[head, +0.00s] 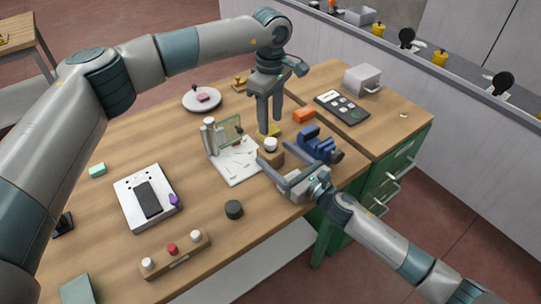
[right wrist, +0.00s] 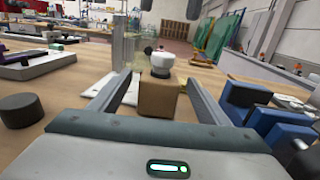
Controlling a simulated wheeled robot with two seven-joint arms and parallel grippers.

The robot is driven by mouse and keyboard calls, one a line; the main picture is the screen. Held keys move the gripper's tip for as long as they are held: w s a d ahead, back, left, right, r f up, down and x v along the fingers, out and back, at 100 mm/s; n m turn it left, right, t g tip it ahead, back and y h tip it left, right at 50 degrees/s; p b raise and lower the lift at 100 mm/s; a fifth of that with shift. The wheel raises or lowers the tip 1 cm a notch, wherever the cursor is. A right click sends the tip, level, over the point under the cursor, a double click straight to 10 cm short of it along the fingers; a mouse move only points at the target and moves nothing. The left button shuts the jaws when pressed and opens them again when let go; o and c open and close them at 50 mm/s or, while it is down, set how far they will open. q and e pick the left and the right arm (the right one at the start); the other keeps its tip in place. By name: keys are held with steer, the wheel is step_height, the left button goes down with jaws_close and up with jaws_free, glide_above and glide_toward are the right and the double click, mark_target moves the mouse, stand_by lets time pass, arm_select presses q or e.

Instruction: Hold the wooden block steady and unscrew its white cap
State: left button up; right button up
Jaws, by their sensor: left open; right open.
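The wooden block (head: 272,158) with its white cap (head: 270,144) stands upright on the table. In the right wrist view, the block (right wrist: 159,99) and cap (right wrist: 161,64) are ahead, between the spread fingers. My right gripper (head: 274,156) is open and level with the block, a finger on each side; gaps show beside it in the wrist view.
A blue vise-like object (head: 318,146) stands close right of my right gripper. A white board with a small stand (head: 237,164) is to the left. A dark round puck (head: 234,210) lies nearer the front.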

steer(key=shift+w+a, duration=0.2)
steer(key=shift+w, duration=0.05)
jaws_close()
arm_select(q)
steer(key=m, duration=1.3)
steer(key=shift+m, duration=0.3)
steer(key=m, duration=0.4)
steer(key=shift+f, duration=0.1)
